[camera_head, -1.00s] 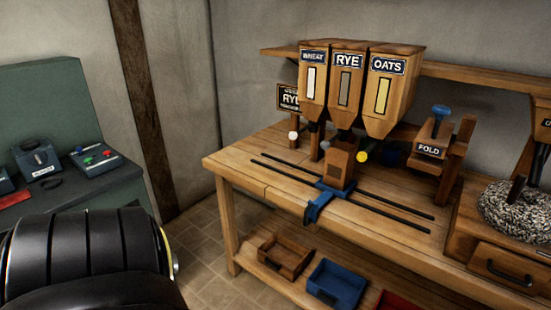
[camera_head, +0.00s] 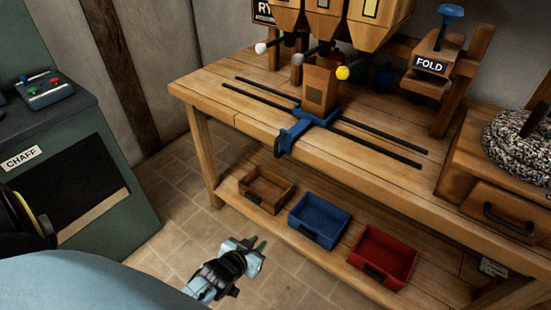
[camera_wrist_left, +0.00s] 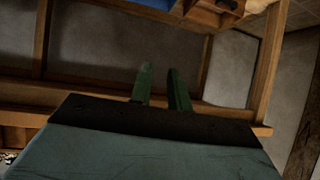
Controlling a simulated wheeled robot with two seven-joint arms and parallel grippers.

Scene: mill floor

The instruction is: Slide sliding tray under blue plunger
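The blue sliding tray (camera_head: 316,117) sits on two dark rails on the wooden bench, with its blue handle (camera_head: 289,137) over the front edge. A brown box-like bag (camera_head: 319,88) stands upright on it, below the hoppers. The blue plunger (camera_head: 451,13) tops the wooden FOLD press (camera_head: 432,64), to the right of the tray and apart from it. My left gripper (camera_head: 261,243) is low over the floor in front of the bench, below the handle and away from it. Its two fingers (camera_wrist_left: 160,72) are apart with nothing between them. My right gripper is out of view.
A lower shelf holds a brown bin (camera_head: 265,189), a blue bin (camera_head: 319,219) and a red bin (camera_head: 382,256). Hoppers (camera_head: 325,22) with ball-ended levers overhang the rails. A grain-filled wooden unit (camera_head: 500,190) stands at right, a green CHAFF cabinet (camera_head: 70,185) at left. Rails right of the tray are clear.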

